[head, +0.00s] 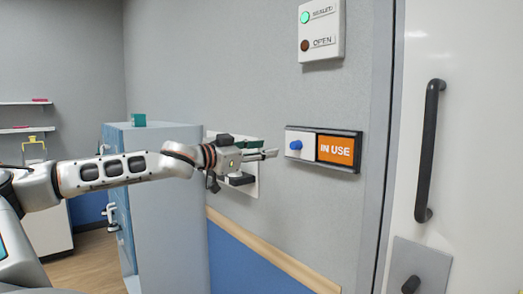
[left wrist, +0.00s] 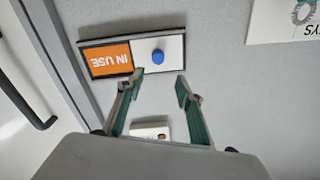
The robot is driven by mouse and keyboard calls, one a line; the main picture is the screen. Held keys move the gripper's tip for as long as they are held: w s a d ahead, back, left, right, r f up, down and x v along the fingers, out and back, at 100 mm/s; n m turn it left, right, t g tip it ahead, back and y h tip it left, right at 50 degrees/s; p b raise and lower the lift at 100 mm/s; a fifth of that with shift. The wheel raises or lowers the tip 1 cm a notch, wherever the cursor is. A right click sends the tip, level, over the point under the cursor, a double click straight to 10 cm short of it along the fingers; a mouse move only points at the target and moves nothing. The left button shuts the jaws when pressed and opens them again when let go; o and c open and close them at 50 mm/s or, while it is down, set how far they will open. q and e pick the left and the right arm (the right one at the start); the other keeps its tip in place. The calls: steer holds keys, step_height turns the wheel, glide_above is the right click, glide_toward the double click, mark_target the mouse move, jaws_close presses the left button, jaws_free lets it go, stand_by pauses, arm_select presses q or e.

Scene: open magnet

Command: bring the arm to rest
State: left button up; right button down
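My left arm reaches in from the left in the head view, raised in front of the grey wall. My left gripper (head: 268,155) points right, toward the sign panel, and stands apart from it. In the left wrist view the two fingers of the gripper (left wrist: 159,86) are spread with nothing between them. The orange IN USE sign (head: 336,150) has a white plate with a blue knob (head: 296,145) on its left. The left wrist view shows the sign (left wrist: 109,59) upside down and the knob (left wrist: 157,56) beyond the fingertips. My right gripper is not in view.
A panel with a lit green lamp (head: 305,17) and a dark OPEN lamp is above the sign. A white door with a dark handle (head: 430,150) is at the right. A grey-blue cabinet (head: 165,215) stands behind my arm. A wall plate (head: 247,188) is partly hidden by my gripper.

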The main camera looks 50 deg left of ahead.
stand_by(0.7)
arm_select(q)
steer(key=w+d+f+m+g+h, duration=0.1)
steer(key=d+f, duration=0.6)
steer(key=f, duration=0.5)
steer(key=w+d+f+m+g+h, duration=0.15)
steer(key=d+f, duration=0.45)
steer(key=f, duration=0.6)
steer(key=w+d+f+m+g+h, duration=0.1)
steer(key=d+f+h, duration=0.1)
steer(key=d+f, duration=0.8)
steer(key=s+d+f+n+g, duration=0.1)
steer(key=s+d+f, duration=0.25)
steer(key=f, duration=0.65)
steer(key=s+d+f, duration=0.3)
steer(key=s+f, duration=0.2)
steer(key=f, duration=0.4)
steer(key=s+d+f+n+g+y, duration=0.1)
steer(key=s+d+f, duration=0.2)
steer(key=s+f, duration=0.4)
steer(key=s+d+f+n+g+y, duration=0.1)
steer(key=s+d+f, duration=0.3)
steer(key=s+f, duration=0.4)
steer(key=s, duration=0.3)
steer(key=shift+f+g+y, duration=0.15)
steer(key=shift+g+y, duration=0.2)
steer(key=shift+w+d, duration=0.1)
